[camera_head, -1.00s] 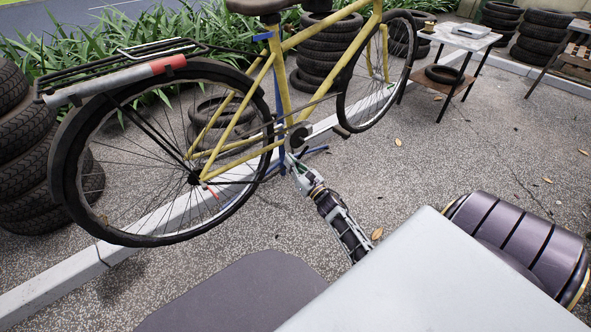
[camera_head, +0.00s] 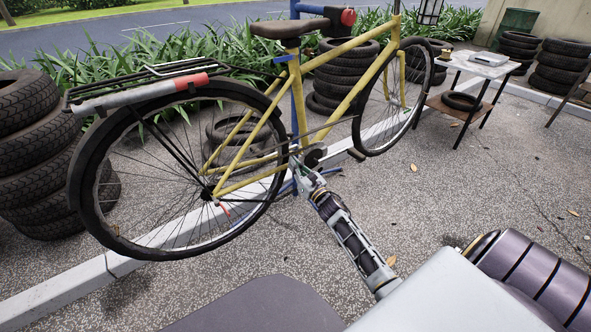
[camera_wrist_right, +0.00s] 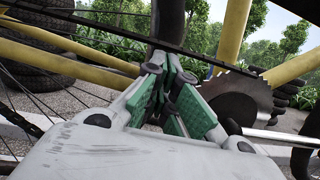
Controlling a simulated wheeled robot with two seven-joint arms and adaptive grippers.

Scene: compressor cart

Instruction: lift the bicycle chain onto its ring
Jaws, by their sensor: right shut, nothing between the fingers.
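The yellow bicycle (camera_head: 235,165) is held upright by a blue stand (camera_head: 297,95). The dark toothed ring (camera_wrist_right: 238,98) is at the right of the right wrist view; in the head view the ring area (camera_head: 314,155) is small. A thin dark strip that looks like the chain (camera_wrist_right: 95,30) slants from upper left down toward the ring's top; whether it sits on the teeth is unclear. My right gripper (camera_head: 296,165) is beside the crank area. Its green-padded fingers (camera_wrist_right: 172,85) are shut and empty, just left of the ring, near the strip. Contact is unclear. My left gripper is out of view.
The rear wheel (camera_head: 185,170) and frame tubes are close around my right gripper. Tyre stacks (camera_head: 40,150) stand at left and behind the bicycle. A small table (camera_head: 483,68) stands at back right. Paved ground at right is mostly clear.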

